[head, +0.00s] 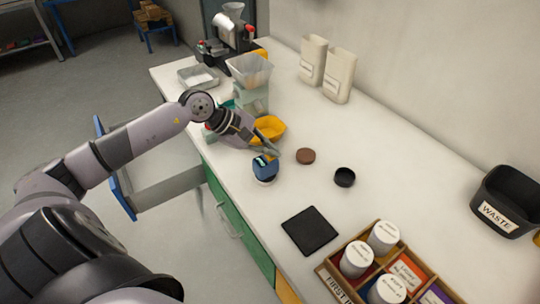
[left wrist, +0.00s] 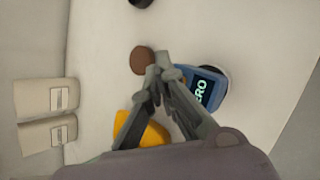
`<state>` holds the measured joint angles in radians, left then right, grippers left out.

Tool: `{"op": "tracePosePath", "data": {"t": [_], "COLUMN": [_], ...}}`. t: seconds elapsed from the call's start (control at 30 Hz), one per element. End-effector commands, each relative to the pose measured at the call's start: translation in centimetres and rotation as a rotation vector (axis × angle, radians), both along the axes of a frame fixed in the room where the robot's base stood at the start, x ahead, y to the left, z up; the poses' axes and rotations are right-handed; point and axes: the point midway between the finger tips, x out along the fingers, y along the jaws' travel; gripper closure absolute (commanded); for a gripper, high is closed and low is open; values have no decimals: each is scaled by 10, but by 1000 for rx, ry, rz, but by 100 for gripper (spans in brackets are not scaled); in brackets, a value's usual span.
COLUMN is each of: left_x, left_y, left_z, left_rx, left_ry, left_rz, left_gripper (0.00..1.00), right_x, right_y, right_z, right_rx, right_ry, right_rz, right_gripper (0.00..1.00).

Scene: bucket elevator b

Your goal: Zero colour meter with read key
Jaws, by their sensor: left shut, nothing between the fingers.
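The colour meter (head: 264,167) is a small blue device on a white round base, standing near the front edge of the white counter. In the left wrist view the blue colour meter (left wrist: 207,88) has a dark screen with light letters, of which "RO" is readable. My left gripper (head: 273,152) is shut and empty, with its fingertips at the top of the meter in the head view. In the left wrist view the fingertips (left wrist: 162,70) lie beside the meter. I cannot tell whether they touch it. The read key is not distinguishable. My right gripper is not in view.
A brown disc (head: 306,156), a black round cap (head: 344,177) and a black mat (head: 310,231) lie on the counter. A yellow bowl (head: 268,130) is behind the gripper. A wooden crate (head: 330,281) with white jars stands at front right, a waste bin (head: 507,203) at far right.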

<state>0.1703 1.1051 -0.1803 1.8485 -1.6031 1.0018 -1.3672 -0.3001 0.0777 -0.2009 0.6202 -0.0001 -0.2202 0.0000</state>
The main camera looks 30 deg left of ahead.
Motion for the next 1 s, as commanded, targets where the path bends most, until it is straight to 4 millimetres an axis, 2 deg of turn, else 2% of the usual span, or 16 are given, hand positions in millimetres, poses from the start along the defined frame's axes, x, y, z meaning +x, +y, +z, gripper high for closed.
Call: {"op": "tracePosePath", "data": {"t": [0.67, 1.0], "left_x": [0, 0], "left_y": [0, 0], "left_z": [-4, 11], "left_rx": [0, 0], "left_ry": [1, 1], "left_rz": [-1, -1], "left_gripper": [100, 100], "right_x": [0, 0], "right_y": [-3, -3], "right_z": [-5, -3], "right_rx": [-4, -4], "right_ry": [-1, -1], "right_rz": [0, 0], "right_gripper": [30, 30]}}
